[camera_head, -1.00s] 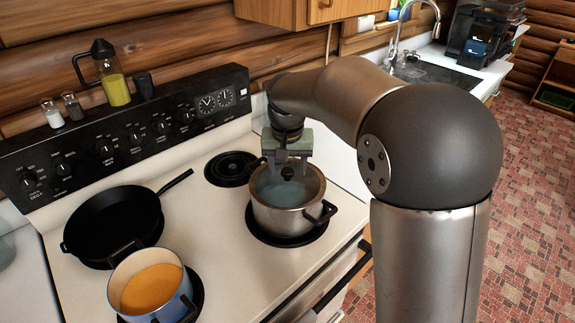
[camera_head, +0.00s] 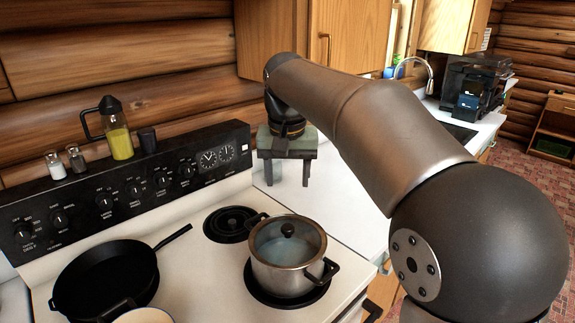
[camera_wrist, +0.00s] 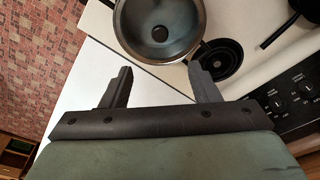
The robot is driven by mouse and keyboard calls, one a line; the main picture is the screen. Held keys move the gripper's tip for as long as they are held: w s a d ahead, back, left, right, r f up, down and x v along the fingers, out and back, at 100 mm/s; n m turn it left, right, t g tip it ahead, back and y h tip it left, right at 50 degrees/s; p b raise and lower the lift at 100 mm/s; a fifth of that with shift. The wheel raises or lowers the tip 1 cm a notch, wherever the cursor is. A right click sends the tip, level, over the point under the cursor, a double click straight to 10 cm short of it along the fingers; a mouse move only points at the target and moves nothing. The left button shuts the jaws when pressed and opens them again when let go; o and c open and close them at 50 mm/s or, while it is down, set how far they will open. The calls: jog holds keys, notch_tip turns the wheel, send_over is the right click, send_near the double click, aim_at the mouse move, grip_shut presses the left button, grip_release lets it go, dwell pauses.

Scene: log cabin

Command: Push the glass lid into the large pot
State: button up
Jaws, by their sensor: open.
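The large pot (camera_head: 287,270) is silver with dark handles and stands on the right front burner. The glass lid (camera_head: 286,243), with a dark round knob, sits at the pot's top and looks roughly level. The wrist view also shows the glass lid (camera_wrist: 150,22) and the pot's rim (camera_wrist: 193,52). I cannot tell how fully the lid is seated. My gripper (camera_head: 287,182) is open and empty, raised above and behind the pot, apart from it. In the wrist view my gripper's fingers (camera_wrist: 160,82) point toward the pot with nothing between them.
A black frying pan (camera_head: 105,280) is on the left of the stove (camera_head: 190,268), with another pot (camera_head: 143,315) partly cut off in front. A bare burner (camera_head: 230,224) lies behind the large pot. The white counter (camera_head: 340,205) to the right is clear.

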jog(key=shift+s+r, duration=0.2)
jog(key=shift+r, duration=1.15)
jog(key=s+d+f, duration=0.7)
jog(key=s+f, duration=0.4)
jog(key=s, duration=0.2)
jog(key=s+d+f+g, duration=0.1)
jog(key=s+d+f, duration=0.7)
jog(key=s+f, duration=0.3)
jog(key=shift+s+d+f, duration=0.25)
jog(key=shift+s+f, duration=0.1)
jog(key=shift+s, duration=0.55)
